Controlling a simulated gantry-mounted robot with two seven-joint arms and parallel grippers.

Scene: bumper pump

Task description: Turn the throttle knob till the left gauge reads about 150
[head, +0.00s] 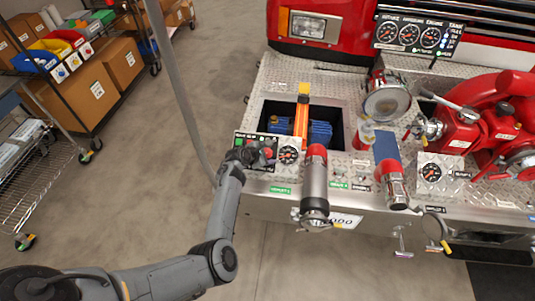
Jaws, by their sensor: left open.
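My left gripper (259,155) is at the small control panel (246,138) on the left of the bumper. Its jaws are open beside a small red knob (268,153), and they hide part of the panel. I cannot tell whether they touch the knob. A round gauge (288,155) with a black face sits just right of the knob, its needle too small to read. Another round gauge (431,172) is on the right panel. My right gripper is not in view.
A silver pipe with a red elbow (315,184) stands close right of the panel. Behind the panel is a recess with a blue item (320,133) and an orange bar (301,117). A red pump (487,120) is at right.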

